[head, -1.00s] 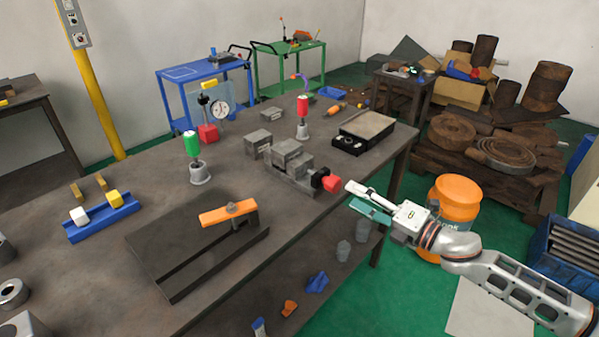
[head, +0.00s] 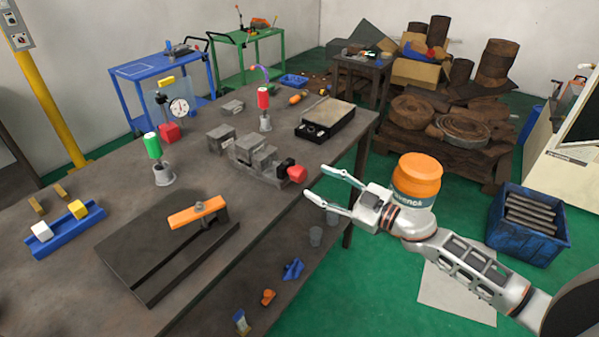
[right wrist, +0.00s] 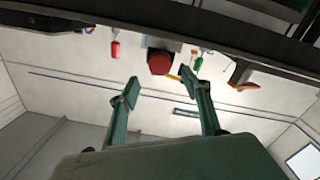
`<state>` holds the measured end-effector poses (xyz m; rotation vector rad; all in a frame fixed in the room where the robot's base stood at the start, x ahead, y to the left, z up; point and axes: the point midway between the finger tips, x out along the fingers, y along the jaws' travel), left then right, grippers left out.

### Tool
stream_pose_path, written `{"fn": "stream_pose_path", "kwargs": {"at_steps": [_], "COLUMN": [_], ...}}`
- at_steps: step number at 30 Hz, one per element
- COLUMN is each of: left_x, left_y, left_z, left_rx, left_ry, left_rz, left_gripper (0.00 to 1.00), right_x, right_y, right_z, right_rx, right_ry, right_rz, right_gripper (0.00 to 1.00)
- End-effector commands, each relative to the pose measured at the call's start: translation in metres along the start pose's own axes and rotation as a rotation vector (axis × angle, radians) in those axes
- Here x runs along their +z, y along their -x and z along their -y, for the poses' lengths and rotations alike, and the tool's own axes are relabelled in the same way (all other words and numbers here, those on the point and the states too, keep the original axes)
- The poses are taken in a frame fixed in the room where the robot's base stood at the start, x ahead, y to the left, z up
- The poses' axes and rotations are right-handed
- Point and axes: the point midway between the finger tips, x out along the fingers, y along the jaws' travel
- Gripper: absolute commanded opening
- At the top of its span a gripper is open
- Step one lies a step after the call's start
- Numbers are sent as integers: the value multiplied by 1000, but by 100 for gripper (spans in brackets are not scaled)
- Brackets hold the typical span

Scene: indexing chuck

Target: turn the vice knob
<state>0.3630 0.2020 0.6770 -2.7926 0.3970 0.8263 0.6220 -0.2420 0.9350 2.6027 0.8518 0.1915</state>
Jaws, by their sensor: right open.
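The grey vice (head: 254,157) sits on the workbench near its right edge, with a red knob (head: 297,173) on its right end. My right gripper (head: 314,182) is open and empty, just right of the knob and apart from it. In the right wrist view the red knob (right wrist: 160,63) lies ahead of the two spread fingers (right wrist: 168,93), in line with the gap between them. The picture there looks upside down. My left gripper does not show.
The workbench (head: 110,205) bears an orange clamp bar (head: 197,213), a blue rail (head: 60,230), a green-handled tool (head: 153,147) and a black-sided box (head: 325,120).

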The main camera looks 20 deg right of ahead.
Motion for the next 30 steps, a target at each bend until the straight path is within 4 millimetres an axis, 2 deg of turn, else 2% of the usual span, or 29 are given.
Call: {"fn": "stream_pose_path", "kwargs": {"at_steps": [3, 9, 14, 24, 30], "left_x": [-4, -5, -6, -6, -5], "left_y": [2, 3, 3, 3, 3], "left_z": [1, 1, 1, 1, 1], "left_rx": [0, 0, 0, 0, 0], "left_ry": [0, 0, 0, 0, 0], "left_rz": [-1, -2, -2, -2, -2], "left_gripper": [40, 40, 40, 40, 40], "right_x": [2, 4, 5, 5, 6], "right_y": [1, 1, -8, -59, -75], "right_z": [1, 2, 1, 1, 1], "right_rx": [3, 5, 7, 7, 6], "right_ry": [-186, -355, -379, -375, -375], "right_rz": [4, 8, 8, 7, 8], "right_gripper": [48, 48, 48, 48, 48]}}
